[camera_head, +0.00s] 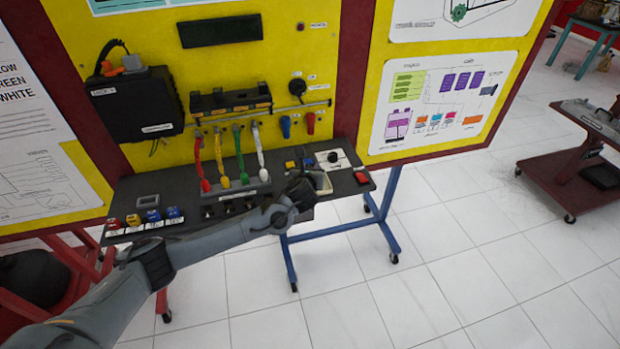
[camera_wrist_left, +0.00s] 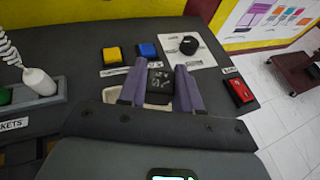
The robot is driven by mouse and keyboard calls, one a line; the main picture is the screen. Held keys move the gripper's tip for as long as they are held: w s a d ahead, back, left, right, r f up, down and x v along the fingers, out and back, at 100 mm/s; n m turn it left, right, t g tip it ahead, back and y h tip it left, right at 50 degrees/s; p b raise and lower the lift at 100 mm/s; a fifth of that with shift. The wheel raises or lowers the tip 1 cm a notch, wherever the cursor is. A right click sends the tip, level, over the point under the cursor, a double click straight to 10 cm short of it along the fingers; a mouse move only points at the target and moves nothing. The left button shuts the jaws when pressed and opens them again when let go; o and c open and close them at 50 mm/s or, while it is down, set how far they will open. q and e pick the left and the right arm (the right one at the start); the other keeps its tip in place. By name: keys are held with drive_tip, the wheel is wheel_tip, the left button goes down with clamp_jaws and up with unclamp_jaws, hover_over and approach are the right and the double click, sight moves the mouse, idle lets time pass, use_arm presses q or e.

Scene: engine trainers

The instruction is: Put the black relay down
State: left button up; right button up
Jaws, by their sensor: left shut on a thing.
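My left gripper (camera_head: 308,187) is over the right part of the dark shelf (camera_head: 222,219) under the yellow board. In the left wrist view its two purple fingers (camera_wrist_left: 159,87) are closed on the black relay (camera_wrist_left: 160,84), a dark block with small pale marks on its face. A cream tray (camera_head: 324,184) is partly hidden under the gripper. It also shows in the left wrist view (camera_wrist_left: 112,96). I cannot tell whether the relay touches the tray or the shelf. My right gripper is not in view.
Beyond the fingers are a yellow block (camera_wrist_left: 112,54), a blue block (camera_wrist_left: 147,50) and a round black part (camera_wrist_left: 189,45) on a white sheet (camera_wrist_left: 203,57). A red block (camera_wrist_left: 239,91) is to the right. A rack with coloured cables (camera_head: 236,188) stands left of the gripper.

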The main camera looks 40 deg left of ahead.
use_arm(q)
drive_tip(key=shift+f+b, duration=0.35)
drive_tip(key=shift+f, duration=1.65)
drive_tip(key=shift+f, duration=0.1)
drive_tip(key=o, duration=1)
